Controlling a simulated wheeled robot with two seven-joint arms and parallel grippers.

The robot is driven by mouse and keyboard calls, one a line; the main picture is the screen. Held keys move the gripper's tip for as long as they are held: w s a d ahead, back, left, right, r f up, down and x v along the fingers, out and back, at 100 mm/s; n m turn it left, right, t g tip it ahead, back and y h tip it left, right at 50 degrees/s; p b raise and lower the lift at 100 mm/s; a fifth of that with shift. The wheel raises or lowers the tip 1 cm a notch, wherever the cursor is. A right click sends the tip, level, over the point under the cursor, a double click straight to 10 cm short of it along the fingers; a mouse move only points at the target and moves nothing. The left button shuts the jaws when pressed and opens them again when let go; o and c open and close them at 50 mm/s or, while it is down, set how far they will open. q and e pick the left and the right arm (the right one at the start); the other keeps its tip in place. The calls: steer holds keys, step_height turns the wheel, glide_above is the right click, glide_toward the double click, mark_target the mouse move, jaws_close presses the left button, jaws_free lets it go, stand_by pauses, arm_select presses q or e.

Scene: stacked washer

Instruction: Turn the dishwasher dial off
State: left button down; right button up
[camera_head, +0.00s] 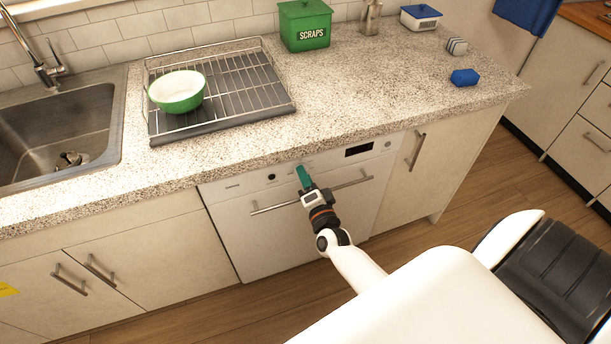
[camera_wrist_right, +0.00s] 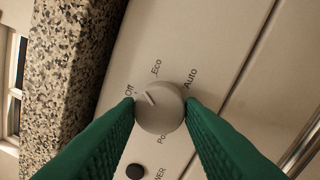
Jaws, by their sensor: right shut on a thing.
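The dishwasher (camera_head: 240,193) has a white front under the granite counter. In the right wrist view, its round grey dial (camera_wrist_right: 159,107) sits on the control panel with the labels Off, Eco and Auto around it, and a label partly hidden. The dial's mark points to the upper left, close to Off. My right gripper (camera_head: 302,171), with green fingers, is at the panel. In the right wrist view its fingertips (camera_wrist_right: 160,101) are shut on the dial from both sides. The dial is hidden behind the fingers in the head view. My left gripper is not in view.
The counter edge (camera_wrist_right: 62,80) runs close beside the panel. A bar handle (camera_head: 311,193) crosses the dishwasher door below the dial. A dark round button (camera_wrist_right: 135,171) is near the fingers. A green bowl (camera_head: 177,100) sits on the drying rack (camera_head: 262,84) above.

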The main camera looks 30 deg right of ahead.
steer(key=shift+f+n+y+p, duration=0.1)
steer(key=shift+n+y+p, duration=0.3)
steer(key=shift+n, duration=1.4)
steer(key=shift+n+y+p, duration=0.1)
steer(key=shift+n+p, duration=0.5)
steer(key=shift+n, duration=1.2)
steer(key=o, duration=1)
steer(key=b+v, duration=0.1)
steer(key=v, duration=1.1)
steer(key=shift+f, duration=0.15)
